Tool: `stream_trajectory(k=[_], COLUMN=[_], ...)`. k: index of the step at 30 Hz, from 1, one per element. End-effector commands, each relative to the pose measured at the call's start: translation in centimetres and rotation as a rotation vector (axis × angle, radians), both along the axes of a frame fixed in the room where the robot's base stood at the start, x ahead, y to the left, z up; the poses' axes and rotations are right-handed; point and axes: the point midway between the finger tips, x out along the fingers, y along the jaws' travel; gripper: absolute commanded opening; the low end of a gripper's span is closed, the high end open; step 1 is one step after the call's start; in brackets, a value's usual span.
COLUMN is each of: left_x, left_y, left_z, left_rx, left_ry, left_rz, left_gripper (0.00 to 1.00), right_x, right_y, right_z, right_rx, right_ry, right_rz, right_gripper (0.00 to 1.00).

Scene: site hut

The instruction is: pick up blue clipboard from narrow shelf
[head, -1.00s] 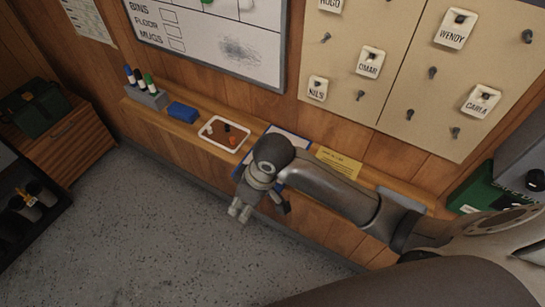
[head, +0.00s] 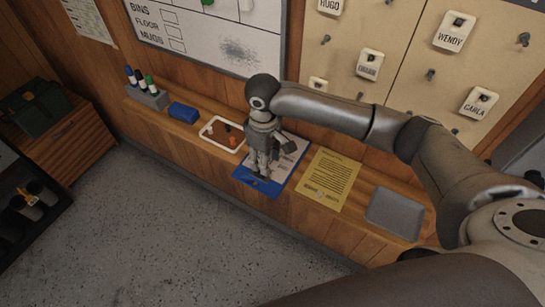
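The blue clipboard (head: 278,186) lies on the narrow shelf (head: 212,148), with white paper on it and its near edge at the shelf's front. My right gripper (head: 261,170) comes in from the right and points down over the clipboard. It covers the clipboard's middle and left part. Its fingers look close to the clip end of the board, but I cannot tell whether they touch it or how far apart they are. My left gripper is not in view.
Left of the clipboard are a white-rimmed tray (head: 208,138) with small items, a blue block (head: 184,111) and a marker holder (head: 150,99). Right of it are a yellow sheet (head: 329,179) and a grey tray (head: 394,213). Tags hang on the board above.

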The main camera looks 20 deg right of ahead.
Motion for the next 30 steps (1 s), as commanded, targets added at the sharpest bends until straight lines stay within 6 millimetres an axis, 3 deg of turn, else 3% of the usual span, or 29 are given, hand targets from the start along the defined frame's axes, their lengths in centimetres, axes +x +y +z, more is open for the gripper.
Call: stream_trajectory(k=[8,18,27,30], left_x=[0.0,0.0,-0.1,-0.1], left_y=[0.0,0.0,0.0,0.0], left_z=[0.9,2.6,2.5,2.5], left_rx=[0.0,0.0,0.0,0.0], left_ry=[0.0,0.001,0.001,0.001], left_rz=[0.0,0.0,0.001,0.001], left_gripper=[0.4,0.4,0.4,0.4], right_x=[0.0,0.3,0.3,0.3], right_y=[0.2,0.7,0.6,0.7], right_z=[-2.2,-6.3,-6.9,-6.9], right_rx=[-0.001,-0.001,0.0,0.0], right_ry=[0.001,0.001,-0.001,-0.001], right_rz=[0.001,0.001,0.002,0.002], right_gripper=[0.41,0.41,0.41,0.28])
